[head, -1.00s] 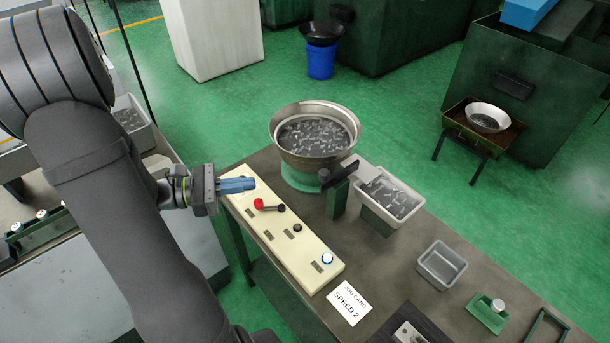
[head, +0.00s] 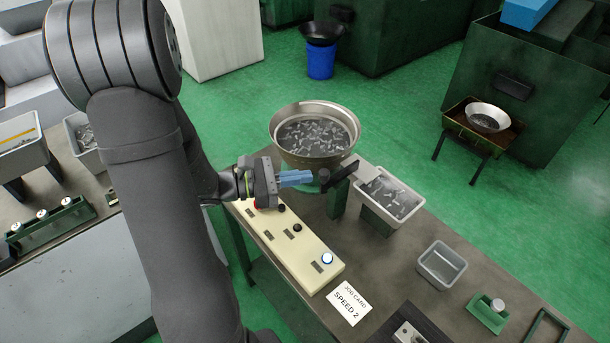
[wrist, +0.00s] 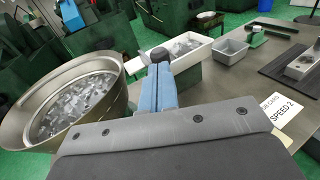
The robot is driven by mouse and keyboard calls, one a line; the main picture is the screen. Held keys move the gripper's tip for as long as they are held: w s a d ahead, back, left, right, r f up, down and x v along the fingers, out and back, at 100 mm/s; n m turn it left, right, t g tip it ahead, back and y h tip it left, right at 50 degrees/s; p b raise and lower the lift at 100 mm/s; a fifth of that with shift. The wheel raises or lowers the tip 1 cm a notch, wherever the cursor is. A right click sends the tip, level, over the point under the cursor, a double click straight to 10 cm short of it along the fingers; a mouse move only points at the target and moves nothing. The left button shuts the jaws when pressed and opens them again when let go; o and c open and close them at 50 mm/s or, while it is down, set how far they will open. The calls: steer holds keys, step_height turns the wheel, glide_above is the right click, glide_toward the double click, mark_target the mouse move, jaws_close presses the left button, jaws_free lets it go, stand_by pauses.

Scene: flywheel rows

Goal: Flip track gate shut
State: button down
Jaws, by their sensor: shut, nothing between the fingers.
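The track gate (head: 341,174) is a dark bar with a round knob, on a green post between the metal parts bowl and the grey bin. It slants up to the right in the head view, across the near end of the pale track (head: 366,172).
The bowl (head: 281,125) full of small parts is just behind the gripper. The parts bin (head: 412,210) stands right of the gate. A cream control panel (head: 290,247) with buttons lies below the gripper. A job card (head: 349,303) and an empty grey tray (head: 441,265) are farther right.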

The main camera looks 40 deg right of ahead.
steer(key=shift+s+d, duration=0.3)
steer(key=shift+d, duration=0.3)
steer(key=shift+d, duration=2.5)
steer(key=shift+w, duration=0.1)
steer(key=v, duration=1.4)
steer(key=shift+a, duration=0.1)
steer(key=x, duration=1.3)
